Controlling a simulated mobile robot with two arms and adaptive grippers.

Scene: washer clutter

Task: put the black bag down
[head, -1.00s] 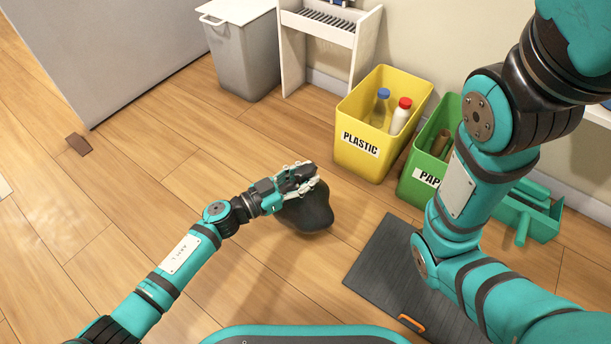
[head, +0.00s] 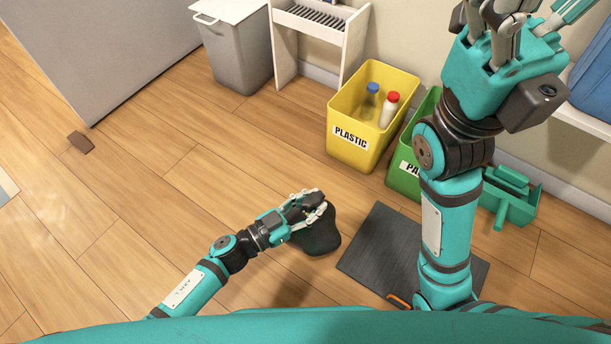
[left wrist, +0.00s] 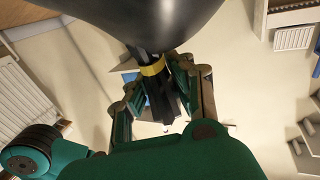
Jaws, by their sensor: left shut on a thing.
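The black bag (head: 318,236) is a dark, rounded sack in the head view, left of the grey mat. My left gripper (head: 308,206) is shut on its top, and the bag hangs below the fingers. I cannot tell whether its underside touches the floor. In the left wrist view the bag (left wrist: 150,18) fills the top edge, and its neck with a yellow band (left wrist: 153,69) sits between the fingers of my left gripper (left wrist: 160,75). My right gripper (head: 515,25) is at the top right of the head view, away from the bag, its fingertips partly cut off.
A yellow PLASTIC bin (head: 350,151) with bottles and a green bin (head: 401,178) stand behind the bag. A grey mat (head: 378,245) lies to its right, and a green dustpan (head: 515,207) is beyond. A grey lidded bin (head: 240,58) stands at the back.

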